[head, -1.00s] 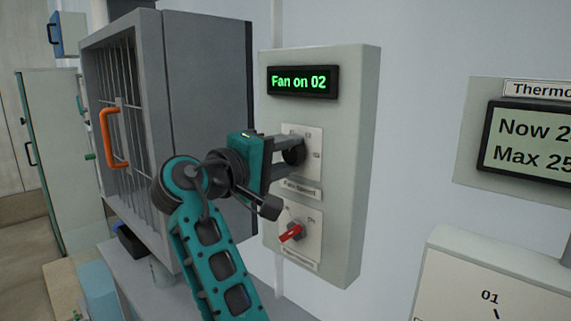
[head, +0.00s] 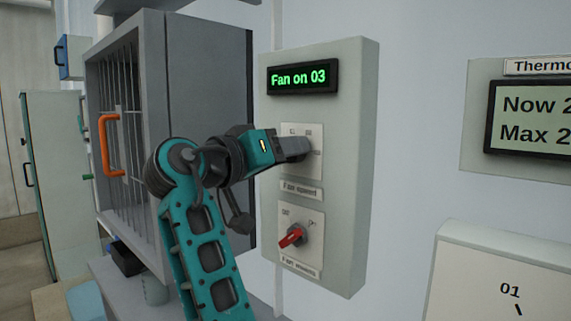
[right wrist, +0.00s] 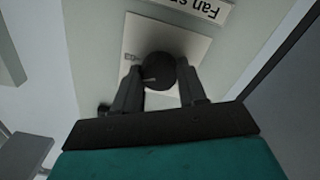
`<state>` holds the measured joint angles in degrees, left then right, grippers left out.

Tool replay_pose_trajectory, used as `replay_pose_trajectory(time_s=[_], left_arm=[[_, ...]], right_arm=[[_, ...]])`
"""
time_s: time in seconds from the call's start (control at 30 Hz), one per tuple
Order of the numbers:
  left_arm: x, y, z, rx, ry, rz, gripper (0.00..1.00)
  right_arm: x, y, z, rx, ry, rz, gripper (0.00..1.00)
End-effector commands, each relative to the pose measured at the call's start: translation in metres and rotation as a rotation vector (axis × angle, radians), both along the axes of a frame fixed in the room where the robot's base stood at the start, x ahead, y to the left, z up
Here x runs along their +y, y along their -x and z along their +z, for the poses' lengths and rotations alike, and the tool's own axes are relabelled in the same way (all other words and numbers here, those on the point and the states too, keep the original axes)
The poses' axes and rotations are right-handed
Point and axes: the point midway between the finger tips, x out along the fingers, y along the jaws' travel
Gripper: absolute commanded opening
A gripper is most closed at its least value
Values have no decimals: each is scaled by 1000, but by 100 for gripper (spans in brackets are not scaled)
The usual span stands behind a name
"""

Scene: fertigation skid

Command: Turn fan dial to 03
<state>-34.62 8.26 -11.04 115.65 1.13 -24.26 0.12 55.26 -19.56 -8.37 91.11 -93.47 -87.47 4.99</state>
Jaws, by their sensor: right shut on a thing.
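The fan dial is a dark round knob (right wrist: 168,72) on a white plate in the right wrist view, with its pointer line toward the "03" mark. In the head view my gripper mostly hides it, and its plate (head: 290,163) shows on the grey-green control box (head: 345,190). The display (head: 302,77) above reads "Fan on 03". My right gripper (head: 304,147) is shut on the dial, and its fingers (right wrist: 160,95) show on both sides of the knob in the right wrist view. My left gripper is not in view.
A red switch (head: 291,236) sits on a second plate below the dial. A grey barred cabinet (head: 205,120) with an orange handle (head: 108,145) stands to the left. A thermometer display (head: 535,120) and a panel marked "01" (head: 500,275) are to the right.

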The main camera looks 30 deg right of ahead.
Motion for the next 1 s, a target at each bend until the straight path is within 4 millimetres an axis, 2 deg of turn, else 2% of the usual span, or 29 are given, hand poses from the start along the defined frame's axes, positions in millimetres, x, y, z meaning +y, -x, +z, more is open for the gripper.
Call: replay_pose_trajectory(time_s=[0.13, 0.5, 1.0], left_arm=[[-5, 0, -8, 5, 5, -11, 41], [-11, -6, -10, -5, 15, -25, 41], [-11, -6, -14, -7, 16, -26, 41]], right_arm=[[0, 0, -2, -126, -43, 0, 11], [-1, 1, -1, -363, -125, 1, 11], [-1, 1, 1, -455, -159, 0, 11]])
